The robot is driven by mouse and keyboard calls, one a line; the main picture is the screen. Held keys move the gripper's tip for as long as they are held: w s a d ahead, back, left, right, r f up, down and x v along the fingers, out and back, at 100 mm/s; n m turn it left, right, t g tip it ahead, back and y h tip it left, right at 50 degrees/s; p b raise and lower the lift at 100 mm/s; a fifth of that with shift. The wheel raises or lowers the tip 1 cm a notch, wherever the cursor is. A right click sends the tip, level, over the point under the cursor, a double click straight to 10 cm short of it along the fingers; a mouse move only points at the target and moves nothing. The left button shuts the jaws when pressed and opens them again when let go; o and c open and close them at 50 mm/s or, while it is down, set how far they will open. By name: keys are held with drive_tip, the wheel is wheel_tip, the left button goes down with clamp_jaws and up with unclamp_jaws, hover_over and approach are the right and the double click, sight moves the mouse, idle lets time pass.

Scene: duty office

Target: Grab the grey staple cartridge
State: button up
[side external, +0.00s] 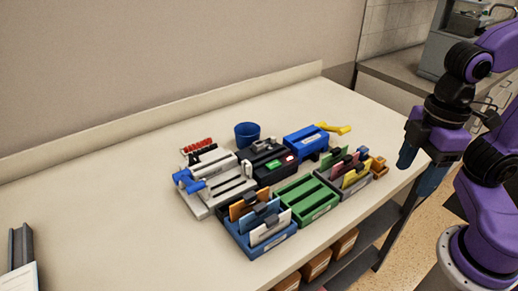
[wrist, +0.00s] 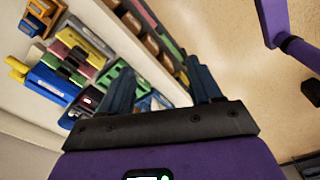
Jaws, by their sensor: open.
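I cannot pick out the grey staple cartridge for sure. A light grey device (side external: 228,178) with dark slots and a blue handle stands at the left of the cluster on the table. Grey upright pieces (side external: 21,247) show at the left picture edge, partly cut off. My gripper (side external: 418,170) is open and empty, beyond the table's right edge and apart from everything on it. In the wrist view my gripper (wrist: 158,68) shows two blue fingers spread apart with nothing between them.
A blue tray of cards (side external: 259,246), a green slotted block (side external: 307,200), a black device (side external: 268,162), a blue punch-like device (side external: 306,141) and a blue cup (side external: 247,134) crowd the table (side external: 110,200). Boxes (side external: 316,265) sit on a shelf below. The table's left part is largely clear.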

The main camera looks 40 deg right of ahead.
sight(260, 143)
drive_tip(key=w+a+f+m+t+y, duration=0.15)
drive_tip(key=w+a+m+t, duration=0.4)
drive_tip(key=w, duration=0.75)
drive_tip(key=w+a+f+m+t+y, duration=0.1)
drive_tip(key=w+a+m+t+y, duration=0.1)
drive_tip(key=w+a, duration=0.85)
drive_tip(key=shift+w+d+r+m+t+h, duration=1.2)
drive_tip(key=shift+w+d+m+t+h, duration=1.1)
drive_tip(key=shift+w+d, duration=1.6)
drive_tip(key=shift+t+y, duration=0.25)
drive_tip(key=f, duration=0.7)
drive_tip(key=s+d+f, duration=0.1)
drive_tip(key=f, duration=0.2)
drive_tip(key=shift+d+f, duration=0.1)
drive_tip(key=shift+f, duration=0.2)
drive_tip(key=shift+x, duration=3.7)
drive_tip(key=shift+s, duration=0.1)
drive_tip(key=c, duration=1.1)
